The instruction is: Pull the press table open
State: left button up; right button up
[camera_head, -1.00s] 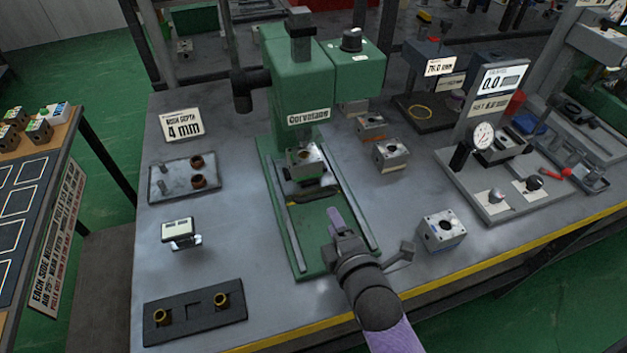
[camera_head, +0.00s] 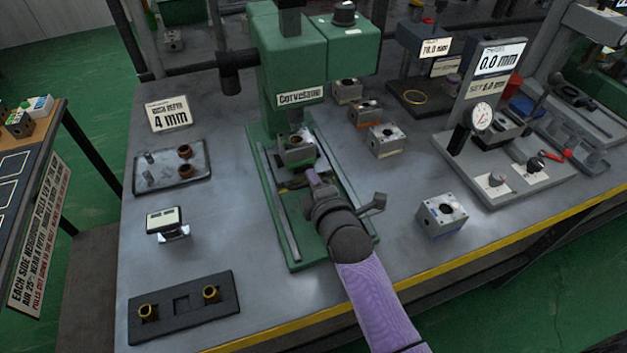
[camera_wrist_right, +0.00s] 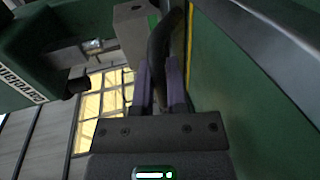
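The green press (camera_head: 296,62) stands at the back of the bench. Its press table (camera_head: 291,172) sits back under the ram on two rails and carries a grey block (camera_head: 297,153). My right gripper (camera_head: 313,177) reaches in over the green base from the front, close to the table's front edge. In the right wrist view, a dark curved bar (camera_wrist_right: 166,42), looking like the table's handle, lies between my two purple fingers (camera_wrist_right: 160,82). I cannot tell whether they grip it. In the head view the gripper hides the bar. My left gripper is out of view.
A grey block (camera_head: 442,216) stands right of the base, with more blocks (camera_head: 386,140) behind it. A gauge stand (camera_head: 481,160) is farther right. A black holder (camera_head: 183,308) and small display (camera_head: 167,224) are left. The bench in front of the base is clear.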

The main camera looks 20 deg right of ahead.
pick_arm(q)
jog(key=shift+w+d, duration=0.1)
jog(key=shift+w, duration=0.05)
pick_arm(e)
grip_shut()
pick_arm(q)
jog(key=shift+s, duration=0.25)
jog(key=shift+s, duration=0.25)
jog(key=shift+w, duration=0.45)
